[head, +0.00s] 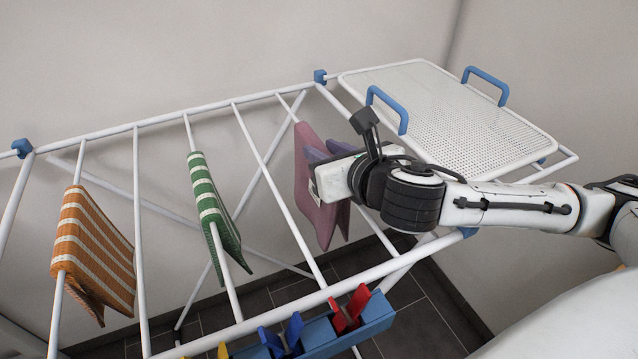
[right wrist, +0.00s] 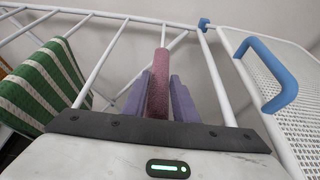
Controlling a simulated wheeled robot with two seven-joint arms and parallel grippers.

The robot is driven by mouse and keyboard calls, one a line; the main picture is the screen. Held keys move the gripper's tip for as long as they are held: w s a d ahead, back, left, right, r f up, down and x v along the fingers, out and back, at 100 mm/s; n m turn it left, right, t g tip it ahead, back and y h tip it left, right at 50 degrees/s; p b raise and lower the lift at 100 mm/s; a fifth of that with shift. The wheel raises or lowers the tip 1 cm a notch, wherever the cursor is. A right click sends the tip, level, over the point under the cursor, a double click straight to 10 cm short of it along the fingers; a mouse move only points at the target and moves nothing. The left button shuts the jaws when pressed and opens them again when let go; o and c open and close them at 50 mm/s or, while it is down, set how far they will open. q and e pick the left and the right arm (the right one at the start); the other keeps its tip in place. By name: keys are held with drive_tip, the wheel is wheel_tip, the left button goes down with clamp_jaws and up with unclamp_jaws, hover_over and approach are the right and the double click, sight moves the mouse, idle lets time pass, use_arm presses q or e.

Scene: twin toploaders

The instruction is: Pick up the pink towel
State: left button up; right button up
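The pink towel (head: 318,205) hangs folded over a white rod of the drying rack in the head view, below the white mesh shelf's left end. My right gripper (head: 328,156) reaches in from the right at the towel's upper part. In the right wrist view, the towel (right wrist: 158,82) stands upright between my two lavender fingers (right wrist: 159,100), one on each side. The fingers lie close against it, with little or no gap showing. Part of the towel is hidden behind the fingers and hand. My left gripper is not in view.
A green-and-white striped towel (head: 212,215) and an orange-and-white striped towel (head: 92,250) hang on rods to the left. The white mesh shelf (head: 450,120) has blue handles (head: 388,108). Red, blue and yellow clips sit on a blue strip (head: 350,328) at the front.

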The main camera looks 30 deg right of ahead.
clamp_jaws()
drive_tip(key=shift+r, duration=0.1)
